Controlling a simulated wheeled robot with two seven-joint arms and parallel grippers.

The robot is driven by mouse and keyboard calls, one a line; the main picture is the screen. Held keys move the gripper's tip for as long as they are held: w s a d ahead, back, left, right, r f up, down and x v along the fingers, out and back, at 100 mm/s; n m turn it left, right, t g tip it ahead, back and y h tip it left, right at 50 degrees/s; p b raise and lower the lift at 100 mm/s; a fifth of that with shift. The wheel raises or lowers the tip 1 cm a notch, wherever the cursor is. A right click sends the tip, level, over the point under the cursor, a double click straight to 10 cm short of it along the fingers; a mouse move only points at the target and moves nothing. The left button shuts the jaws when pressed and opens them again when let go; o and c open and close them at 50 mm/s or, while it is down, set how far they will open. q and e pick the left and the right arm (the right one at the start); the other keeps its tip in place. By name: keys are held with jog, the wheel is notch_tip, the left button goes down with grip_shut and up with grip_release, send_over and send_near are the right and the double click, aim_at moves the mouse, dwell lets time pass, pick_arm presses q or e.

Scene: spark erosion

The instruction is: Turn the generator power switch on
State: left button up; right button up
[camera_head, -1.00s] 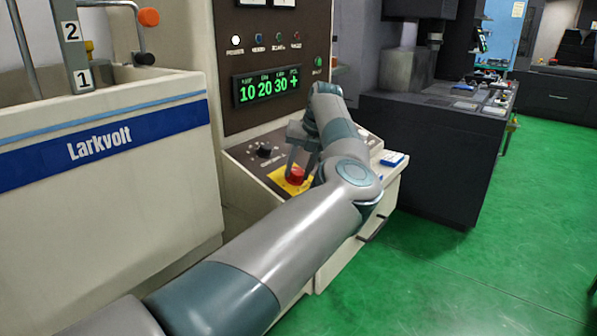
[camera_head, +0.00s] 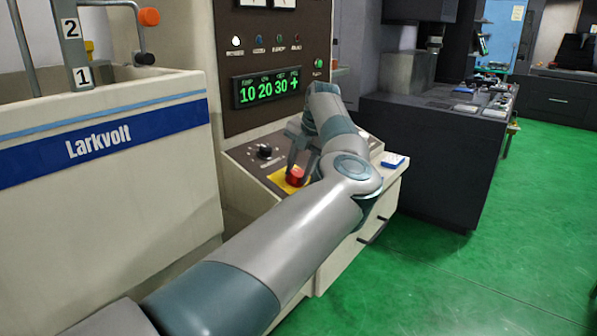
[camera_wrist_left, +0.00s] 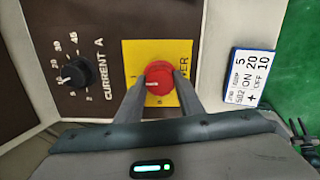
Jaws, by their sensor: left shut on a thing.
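The generator power switch is a red round knob (camera_head: 296,176) on a yellow plate (camera_head: 278,180), on the sloping control panel. My left gripper (camera_head: 296,168) reaches down to it from the arm above. In the left wrist view the knob (camera_wrist_left: 159,74) sits between the two fingertips of my left gripper (camera_wrist_left: 158,82), which is shut on it. A pale mark on the knob points to the left of that picture. The plate's lettering is partly hidden by a finger. My right gripper is not in view.
A black current dial (camera_wrist_left: 76,73) is beside the yellow plate. A white-and-blue card (camera_wrist_left: 249,76) lies on the other side. The green display (camera_head: 268,87) reads 10 20 30 +. The Larkvolt tank (camera_head: 110,170) stands to the left; green floor is open at the right.

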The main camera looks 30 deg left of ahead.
pick_arm(q)
jog(key=shift+r, duration=0.1)
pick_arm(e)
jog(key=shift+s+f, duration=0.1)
pick_arm(q)
jog(key=o, duration=1)
jog(key=shift+o, duration=0.3)
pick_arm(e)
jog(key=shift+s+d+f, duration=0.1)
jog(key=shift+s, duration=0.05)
pick_arm(q)
jog(key=shift+d+r, duration=0.25)
jog(key=shift+r, duration=0.25)
jog(key=b+v, duration=0.1)
jog(key=v, duration=1.5)
jog(key=shift+r+b, duration=0.15)
jog(key=shift+b, duration=0.25)
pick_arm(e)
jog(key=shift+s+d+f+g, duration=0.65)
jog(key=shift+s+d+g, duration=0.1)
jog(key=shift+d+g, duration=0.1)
pick_arm(q)
jog(key=shift+s, duration=0.1)
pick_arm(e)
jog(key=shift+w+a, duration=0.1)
